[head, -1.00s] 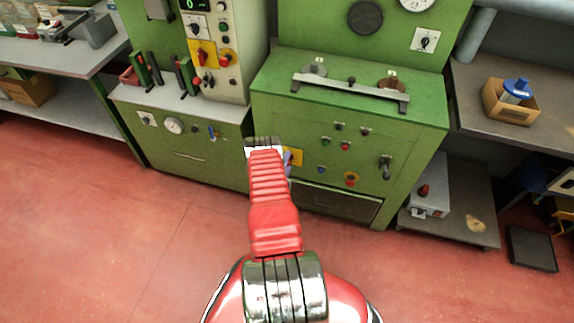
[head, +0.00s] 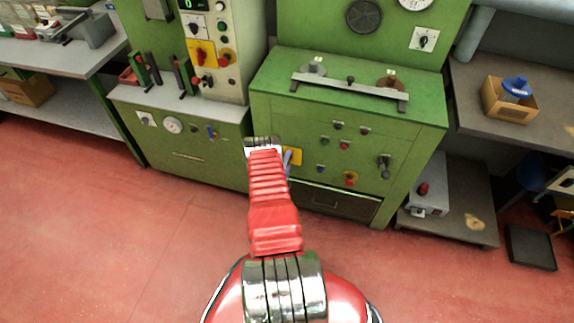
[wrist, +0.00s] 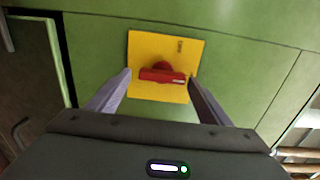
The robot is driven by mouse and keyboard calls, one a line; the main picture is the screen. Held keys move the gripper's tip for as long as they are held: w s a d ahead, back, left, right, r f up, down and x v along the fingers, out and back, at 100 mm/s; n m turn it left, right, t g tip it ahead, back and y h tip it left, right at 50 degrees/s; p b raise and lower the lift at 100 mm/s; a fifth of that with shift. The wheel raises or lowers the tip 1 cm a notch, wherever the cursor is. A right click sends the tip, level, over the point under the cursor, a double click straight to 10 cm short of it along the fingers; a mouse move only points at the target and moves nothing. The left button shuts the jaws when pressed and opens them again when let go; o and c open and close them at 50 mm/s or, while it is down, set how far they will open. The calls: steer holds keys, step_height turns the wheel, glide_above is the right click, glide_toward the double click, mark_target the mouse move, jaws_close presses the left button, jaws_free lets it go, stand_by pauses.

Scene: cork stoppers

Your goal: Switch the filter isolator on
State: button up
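The isolator is a red bar-shaped rotary handle (wrist: 162,75) on a yellow square plate (wrist: 146,42) on a green panel. In the wrist view the bar lies nearly level, with a slight tilt. My gripper (wrist: 160,80) is open, with one grey finger on each side of the handle. No firm contact shows, and I cannot tell how deep the fingertips reach. In the head view the yellow plate (head: 293,154) is partly hidden behind my red arm and a finger (head: 288,162), and the red handle is hidden.
A drawer front (head: 335,203) lies below. A second yellow switch plate (head: 201,52) is on the control column at left. The red floor in front is clear.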

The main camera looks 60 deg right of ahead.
steer(key=shift+w, duration=0.1)
steer(key=shift+a, duration=0.1)
steer(key=a, duration=0.4)
steer(key=s+a, duration=0.1)
steer(key=a, duration=0.4)
steer(key=s+a, duration=0.1)
steer(key=a, duration=0.3)
steer(key=shift+s+a, duration=0.15)
steer(key=shift+a, duration=0.1)
stand_by(0.4)
